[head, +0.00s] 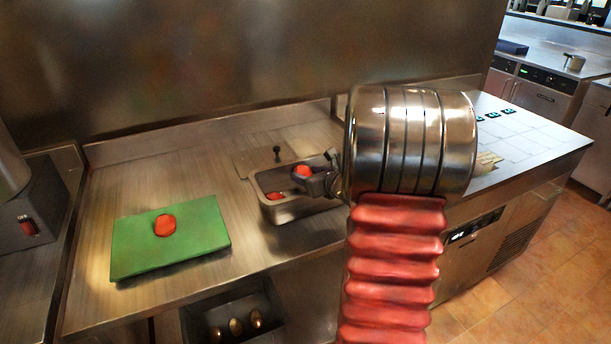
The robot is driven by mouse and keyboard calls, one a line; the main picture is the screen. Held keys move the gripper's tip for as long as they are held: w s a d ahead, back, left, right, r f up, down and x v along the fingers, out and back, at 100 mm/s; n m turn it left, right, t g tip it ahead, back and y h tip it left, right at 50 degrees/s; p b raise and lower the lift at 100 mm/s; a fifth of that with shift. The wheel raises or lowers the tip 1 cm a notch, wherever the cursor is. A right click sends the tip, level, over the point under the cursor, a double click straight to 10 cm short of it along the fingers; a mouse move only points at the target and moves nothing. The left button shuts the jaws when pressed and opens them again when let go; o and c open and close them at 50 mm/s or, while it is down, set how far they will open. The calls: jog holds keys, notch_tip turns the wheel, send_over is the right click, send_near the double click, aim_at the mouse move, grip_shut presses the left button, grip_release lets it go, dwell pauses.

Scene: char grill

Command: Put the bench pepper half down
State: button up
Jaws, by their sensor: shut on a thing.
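A red pepper half (302,171) is in my gripper (304,174), which is shut on it. The gripper holds it over the steel pan (288,208) set on the bench. A red pepper half (165,225) lies on the green cutting board (135,262) at the left of the bench. My arm hides the area right of the pan.
A flat lid with a black knob (276,152) is behind the pan. A dark drawer or bin (203,318) with several round brown items is below the bench edge. The steel bench (215,178) is clear between board and pan. A white tiled surface (520,130) is at right.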

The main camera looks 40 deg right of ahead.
jog(key=o, duration=1)
jog(key=shift+o, duration=0.2)
jog(key=v, duration=1.2)
jog(key=shift+a+r, duration=0.1)
jog(key=shift+r, duration=0.05)
